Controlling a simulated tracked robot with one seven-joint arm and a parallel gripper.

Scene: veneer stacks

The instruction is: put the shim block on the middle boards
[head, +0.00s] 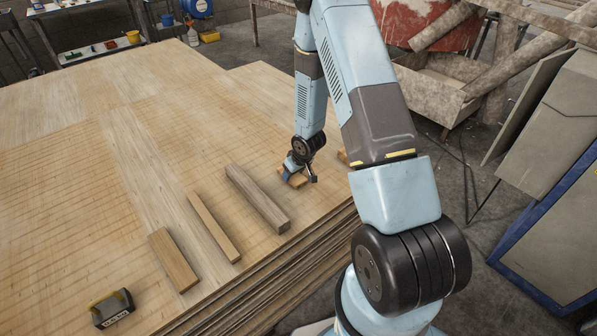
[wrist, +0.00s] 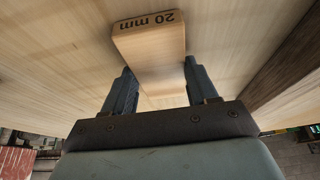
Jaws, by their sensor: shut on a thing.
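The shim block (wrist: 150,45) is pale wood marked "20 mm" and sits between my two fingers in the wrist view. It also shows as a small light piece under my gripper (head: 299,174) in the head view. My gripper is shut on it near the right edge of the veneer stack (head: 85,185). I cannot tell whether the block touches the surface. Three wooden strips lie side by side to the left of my gripper: a brown one (head: 172,260), a thin pale one (head: 214,228) and a grey-brown one (head: 257,198). Which boards are the middle ones is unclear.
A dark weight block with a yellow handle (head: 111,307) lies at the front left. A small wooden piece (head: 342,157) shows partly behind my arm. The stack's left and back surface is clear. A blue-edged grey panel (head: 555,190) stands at the right.

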